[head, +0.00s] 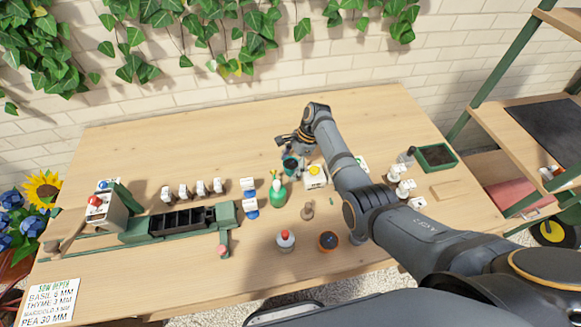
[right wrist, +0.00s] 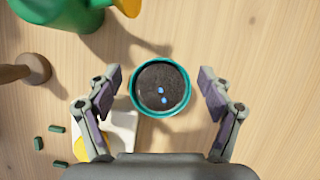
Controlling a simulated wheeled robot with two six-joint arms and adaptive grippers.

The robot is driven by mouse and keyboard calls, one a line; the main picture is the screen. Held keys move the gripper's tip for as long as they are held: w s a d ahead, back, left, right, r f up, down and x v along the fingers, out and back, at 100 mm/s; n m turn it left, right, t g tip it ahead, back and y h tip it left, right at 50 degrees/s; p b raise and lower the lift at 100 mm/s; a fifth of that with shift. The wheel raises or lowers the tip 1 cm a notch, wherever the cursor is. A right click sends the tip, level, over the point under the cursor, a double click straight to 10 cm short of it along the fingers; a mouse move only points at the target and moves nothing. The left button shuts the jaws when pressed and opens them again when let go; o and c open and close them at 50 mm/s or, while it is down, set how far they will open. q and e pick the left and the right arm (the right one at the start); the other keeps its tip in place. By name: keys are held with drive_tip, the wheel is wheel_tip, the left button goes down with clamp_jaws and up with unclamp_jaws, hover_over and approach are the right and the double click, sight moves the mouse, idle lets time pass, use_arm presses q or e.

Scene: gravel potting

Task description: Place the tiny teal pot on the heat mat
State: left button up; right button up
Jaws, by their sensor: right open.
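The tiny teal pot (right wrist: 134,98) is round, filled with dark soil, with small blue specks on top. In the head view the pot (head: 291,166) stands on the table, partly covered by my right gripper (head: 287,147). In the right wrist view my right gripper (right wrist: 160,86) is open, one finger on each side of the pot, with gaps to both. I cannot tell the height of the fingers over the table. A flat black mat (head: 545,128), likely the heat mat, lies on the wooden shelf at the right. My left gripper is not in view.
A white box with a yellow dome (head: 315,182) stands close to the pot. A green watering can (head: 278,194) and a wooden tool (head: 307,211) are nearby. A green soil tray (head: 437,157) is at the table's right. The table's back is mostly clear.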

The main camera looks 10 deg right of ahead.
drive_tip(key=shift+d+f, duration=0.1)
drive_tip(key=c, duration=1.4)
